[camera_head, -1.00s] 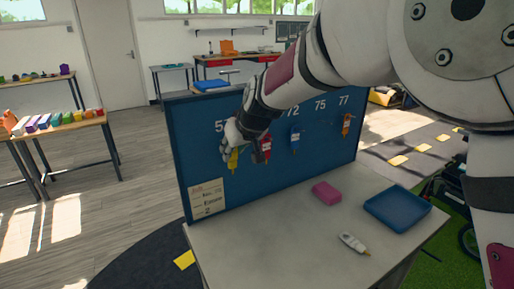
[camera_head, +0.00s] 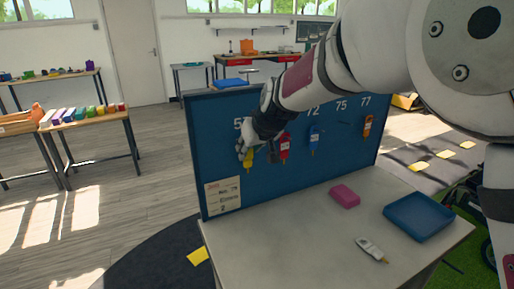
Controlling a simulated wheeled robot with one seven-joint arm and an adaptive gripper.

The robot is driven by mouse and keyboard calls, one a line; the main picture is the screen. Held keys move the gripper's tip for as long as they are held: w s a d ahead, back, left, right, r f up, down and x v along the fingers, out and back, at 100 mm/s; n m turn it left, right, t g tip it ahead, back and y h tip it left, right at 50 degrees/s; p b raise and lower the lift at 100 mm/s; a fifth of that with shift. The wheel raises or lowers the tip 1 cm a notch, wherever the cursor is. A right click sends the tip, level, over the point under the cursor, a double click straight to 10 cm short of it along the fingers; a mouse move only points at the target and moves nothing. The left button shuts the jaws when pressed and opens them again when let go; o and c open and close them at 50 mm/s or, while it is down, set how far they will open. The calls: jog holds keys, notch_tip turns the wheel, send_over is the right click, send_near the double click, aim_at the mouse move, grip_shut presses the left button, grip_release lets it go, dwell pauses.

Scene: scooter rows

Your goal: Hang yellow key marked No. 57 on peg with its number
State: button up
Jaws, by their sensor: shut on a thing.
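The yellow key (camera_head: 249,160) hangs down from my gripper (camera_head: 243,149), which is shut on it close in front of the blue board (camera_head: 215,166). The key is at the board's left end, just below a number whose first digit reads 5; the rest is hidden by my gripper and wrist. The peg there is hidden too, so I cannot tell whether the key touches it. To the right, a red key (camera_head: 284,148), a blue key (camera_head: 314,140) and an orange key (camera_head: 367,126) hang on the board. The numbers 72, 75 and 77 are readable.
The board stands on a grey table (camera_head: 290,235). On the table lie a pink block (camera_head: 344,196), a blue tray (camera_head: 446,228) and a white tagged item (camera_head: 371,249). A paper label (camera_head: 222,195) is on the board's lower left. My arm crosses above the board.

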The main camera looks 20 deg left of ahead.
jog(key=o, duration=1)
jog(key=shift+d+r, duration=0.1)
jog(key=v, duration=1.1)
jog(key=s+d+r+m+h, duration=0.1)
jog(key=s+d+m, duration=0.15)
jog(key=d, duration=0.65)
jog(key=s+d+r+m+h, duration=0.1)
jog(key=s+d, duration=0.2)
jog(key=d, duration=0.6)
jog(key=s+d+r+m+h, duration=0.1)
jog(key=s+d, duration=0.2)
jog(key=d, duration=0.5)
jog(key=s+d+f+m+h, duration=0.1)
jog(key=s+d+f, duration=0.1)
jog(key=s+d, duration=0.3)
jog(key=s+d+f+m+h, duration=0.1)
jog(key=s+d+f+m, duration=0.1)
jog(key=s+d, duration=0.3)
jog(key=s+d+f+m+h, duration=0.1)
jog(key=s+d+f+m, duration=0.1)
jog(key=s+d, duration=0.4)
jog(key=shift+s+f, duration=0.15)
jog(key=shift+s, duration=0.6)
jog(key=shift+a, duration=0.1)
